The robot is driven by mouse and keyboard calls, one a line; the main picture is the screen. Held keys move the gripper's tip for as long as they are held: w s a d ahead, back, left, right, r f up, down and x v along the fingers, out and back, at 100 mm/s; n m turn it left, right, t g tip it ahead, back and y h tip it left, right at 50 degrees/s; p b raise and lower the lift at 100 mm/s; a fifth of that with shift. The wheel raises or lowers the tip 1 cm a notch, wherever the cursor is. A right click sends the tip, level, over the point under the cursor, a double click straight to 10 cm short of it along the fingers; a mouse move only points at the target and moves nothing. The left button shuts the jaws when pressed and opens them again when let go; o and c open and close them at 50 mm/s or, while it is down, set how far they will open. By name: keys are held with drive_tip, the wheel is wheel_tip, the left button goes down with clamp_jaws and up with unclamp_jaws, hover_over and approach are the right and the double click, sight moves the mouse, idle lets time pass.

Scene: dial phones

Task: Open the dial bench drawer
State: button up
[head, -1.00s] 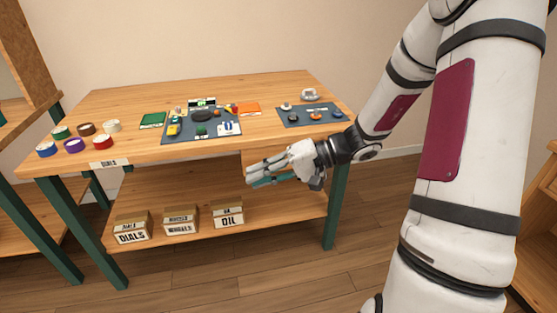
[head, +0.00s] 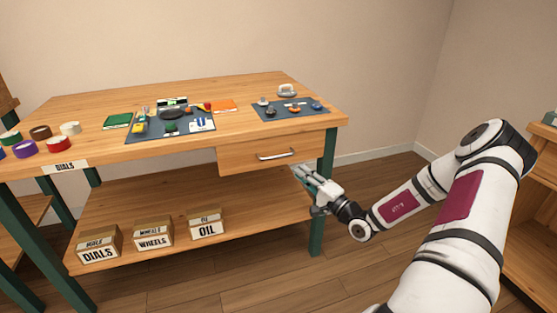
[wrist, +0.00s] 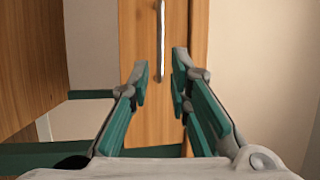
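The dial bench drawer (head: 245,157) is a light wood front under the right end of the bench top, and it looks closed. Its silver bar handle (head: 277,154) runs along the front. My gripper (head: 300,172) is below and to the right of the handle in the head view, apart from it. In the wrist view the two green-padded fingers of my gripper (wrist: 159,88) stand apart with nothing between them. The handle (wrist: 160,40) shows upright there, ahead of the fingertips and between their lines. The drawer front (wrist: 182,45) is behind it.
The bench top (head: 225,92) holds mats with small parts and several tape rolls. Boxes marked DIALS (head: 99,246), WHEELS (head: 153,234) and OIL (head: 206,224) stand on the lower shelf. A green bench leg (head: 324,190) is close behind my gripper. Another wooden unit (head: 540,200) stands at the right.

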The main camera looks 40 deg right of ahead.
sight(280, 157)
drive_tip(key=b+x, duration=0.2)
drive_tip(key=x, duration=0.9)
drive_tip(key=shift+w+b, duration=0.15)
drive_tip(key=shift+b, duration=0.15)
clamp_jaws()
